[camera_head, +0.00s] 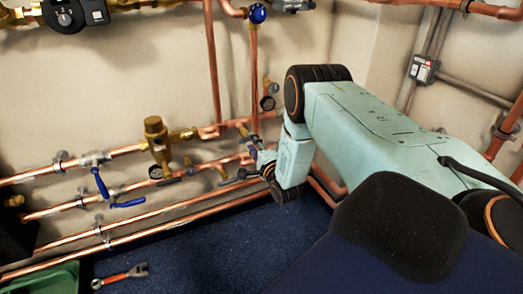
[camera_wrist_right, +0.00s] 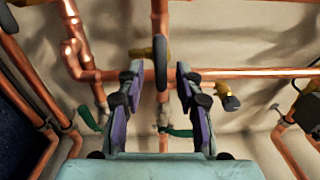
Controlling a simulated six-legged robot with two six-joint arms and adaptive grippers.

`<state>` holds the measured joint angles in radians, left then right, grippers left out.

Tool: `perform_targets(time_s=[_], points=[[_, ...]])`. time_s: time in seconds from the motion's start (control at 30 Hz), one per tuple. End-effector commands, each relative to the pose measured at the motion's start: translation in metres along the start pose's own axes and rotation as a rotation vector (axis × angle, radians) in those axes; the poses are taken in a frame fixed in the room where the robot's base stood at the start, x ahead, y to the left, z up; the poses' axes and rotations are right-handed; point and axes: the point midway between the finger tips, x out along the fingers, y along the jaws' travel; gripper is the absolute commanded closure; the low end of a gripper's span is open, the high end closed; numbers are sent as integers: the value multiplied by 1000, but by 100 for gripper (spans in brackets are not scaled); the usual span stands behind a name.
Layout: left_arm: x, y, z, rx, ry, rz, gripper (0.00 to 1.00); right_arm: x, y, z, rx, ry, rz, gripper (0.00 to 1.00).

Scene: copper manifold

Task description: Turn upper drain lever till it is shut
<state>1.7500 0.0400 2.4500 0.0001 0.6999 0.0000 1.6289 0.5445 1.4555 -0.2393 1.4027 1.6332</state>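My right gripper (camera_head: 262,160) reaches the copper pipework near the wall, beside small dark-handled drain levers (camera_head: 245,174). In the right wrist view, my right gripper (camera_wrist_right: 157,72) is open, with its two purple-and-black fingers well apart. A dark elongated handle (camera_wrist_right: 160,62) stands upright in the gap between the fingertips; no finger visibly touches it. A green handle (camera_wrist_right: 180,132) shows behind the fingers, and another (camera_wrist_right: 88,117) lies to their left. I cannot tell for sure which handle is the upper drain lever. My left gripper is not in view.
Two blue levers (camera_head: 102,184) sit on pipes at the left. A brass valve (camera_head: 156,140) and gauges stand on the pipework. A yellow fitting (camera_wrist_right: 228,97) lies right of the fingers. A wrench (camera_head: 120,276) and a green tray (camera_head: 45,281) are on the blue floor.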

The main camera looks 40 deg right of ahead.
Motion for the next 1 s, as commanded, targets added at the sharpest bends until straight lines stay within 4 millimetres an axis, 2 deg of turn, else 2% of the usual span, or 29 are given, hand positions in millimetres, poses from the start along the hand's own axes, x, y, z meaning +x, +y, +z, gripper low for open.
perform_targets(time_s=[0.3, 0.5, 0.7, 1.0], points=[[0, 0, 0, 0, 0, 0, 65, -59, 0, 0, 3, 2, 4, 65], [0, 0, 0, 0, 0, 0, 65, -90, 0, 0, 1, 2, 2, 65], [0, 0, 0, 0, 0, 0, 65, -103, 0, 0, 1, 0, 1, 65], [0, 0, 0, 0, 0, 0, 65, -104, 0, 0, 0, 0, 1, 65]])
